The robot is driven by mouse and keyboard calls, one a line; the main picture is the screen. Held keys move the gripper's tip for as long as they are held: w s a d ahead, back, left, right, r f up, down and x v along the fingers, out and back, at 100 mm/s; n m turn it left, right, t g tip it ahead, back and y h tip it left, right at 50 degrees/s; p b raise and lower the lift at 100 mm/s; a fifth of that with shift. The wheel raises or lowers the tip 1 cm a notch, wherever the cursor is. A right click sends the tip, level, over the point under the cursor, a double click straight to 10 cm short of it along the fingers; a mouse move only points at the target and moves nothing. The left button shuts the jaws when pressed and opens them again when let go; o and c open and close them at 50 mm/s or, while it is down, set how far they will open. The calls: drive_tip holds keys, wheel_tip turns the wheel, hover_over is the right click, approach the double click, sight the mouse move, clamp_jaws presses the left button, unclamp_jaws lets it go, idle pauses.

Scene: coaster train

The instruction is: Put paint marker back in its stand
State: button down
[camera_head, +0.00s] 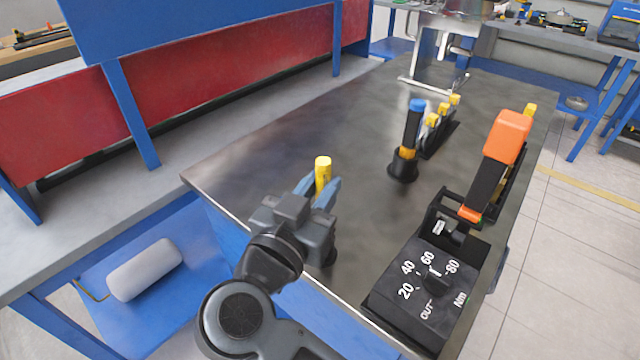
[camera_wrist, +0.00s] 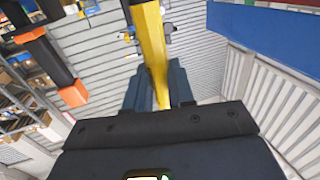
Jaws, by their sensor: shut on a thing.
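The yellow paint marker (camera_head: 322,172) stands roughly upright between the fingers of my gripper (camera_head: 318,188), near the front left of the dark metal table. My gripper is shut on it. In the wrist view the yellow marker (camera_wrist: 151,42) runs between the blue-grey fingers of my gripper (camera_wrist: 160,80). The marker's lower part is hidden behind my gripper in the head view. A dark shape (camera_head: 330,255) shows just below and right of my gripper; I cannot tell whether it is a stand or touches the marker.
A blue-topped tool (camera_head: 413,128) stands in a round black base (camera_head: 403,170) near mid-table. Behind it is a black rack (camera_head: 440,138) with several yellow-topped items. A black dial box (camera_head: 425,295) and an orange-handled tool (camera_head: 508,138) occupy the right. The table's left part (camera_head: 270,150) is clear.

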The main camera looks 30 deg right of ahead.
drive_tip(key=shift+f, duration=1)
drive_tip(key=shift+f, duration=0.35)
drive_tip(key=shift+f+b, duration=0.3)
drive_tip(key=shift+f, duration=1.05)
drive_tip(key=shift+f, duration=0.3)
drive_tip(key=shift+f, duration=0.5)
drive_tip(key=shift+p, duration=0.55)
drive_tip(key=c, duration=0.9)
unclamp_jaws()
